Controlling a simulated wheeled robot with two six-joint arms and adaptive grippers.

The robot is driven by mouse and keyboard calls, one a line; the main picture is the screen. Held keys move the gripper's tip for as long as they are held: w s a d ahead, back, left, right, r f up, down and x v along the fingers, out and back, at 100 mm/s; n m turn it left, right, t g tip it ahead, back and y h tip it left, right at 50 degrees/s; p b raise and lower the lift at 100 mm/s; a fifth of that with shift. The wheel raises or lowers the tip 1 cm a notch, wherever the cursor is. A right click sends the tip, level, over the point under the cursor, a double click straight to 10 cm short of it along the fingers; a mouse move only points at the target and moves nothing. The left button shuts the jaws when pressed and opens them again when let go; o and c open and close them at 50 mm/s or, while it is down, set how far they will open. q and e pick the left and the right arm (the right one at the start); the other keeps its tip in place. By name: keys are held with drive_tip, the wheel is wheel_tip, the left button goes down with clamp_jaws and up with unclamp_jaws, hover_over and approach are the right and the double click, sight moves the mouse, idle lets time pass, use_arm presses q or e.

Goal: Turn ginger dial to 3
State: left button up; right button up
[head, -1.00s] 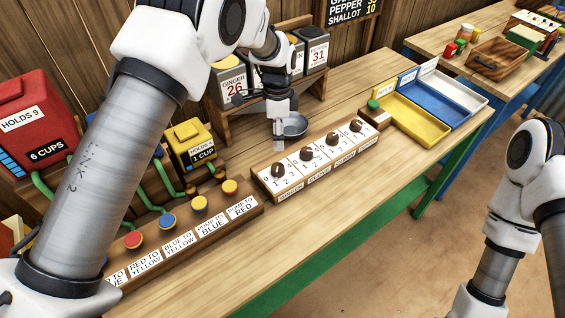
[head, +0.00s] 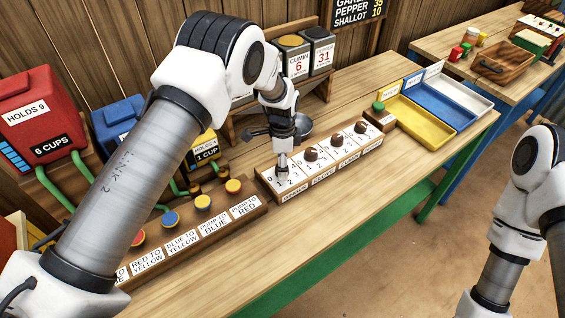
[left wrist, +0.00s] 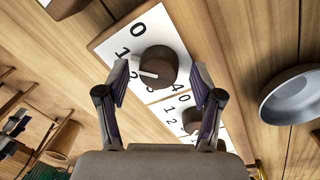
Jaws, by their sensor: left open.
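The dial panel (head: 307,189) lies on the counter with a row of brown knobs. The ginger dial (left wrist: 160,62) is the end knob above the ginger label (head: 294,193); in the head view my gripper mostly hides it. My left gripper (head: 282,171) is over this dial and open. In the left wrist view its fingers (left wrist: 160,80) stand either side of the knob with gaps. My right gripper is out of view; only my right arm shows.
The clove dial (head: 311,154) is beside the ginger dial. A grey bowl (left wrist: 292,95) stands behind the panel, close to the gripper. A button row (head: 203,203) lies left of the panel. Yellow, blue and white trays (head: 403,121) are at the right. The counter's front is clear.

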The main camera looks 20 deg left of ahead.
use_arm(q)
drive_tip(key=c, duration=1.2)
drive_tip(key=shift+o, duration=0.2)
drive_tip(key=shift+n, duration=0.4)
drive_tip(key=n+b, duration=0.1)
drive_tip(key=n, duration=0.7)
drive_tip(key=shift+a+t+b, duration=0.1)
drive_tip(key=shift+t+b, duration=0.2)
drive_tip(key=shift+b, duration=0.1)
drive_tip(key=n, duration=0.4)
drive_tip(key=shift+s, duration=0.1)
drive_tip(key=shift+n+t, duration=0.3)
drive_tip(key=shift+n, duration=2.2)
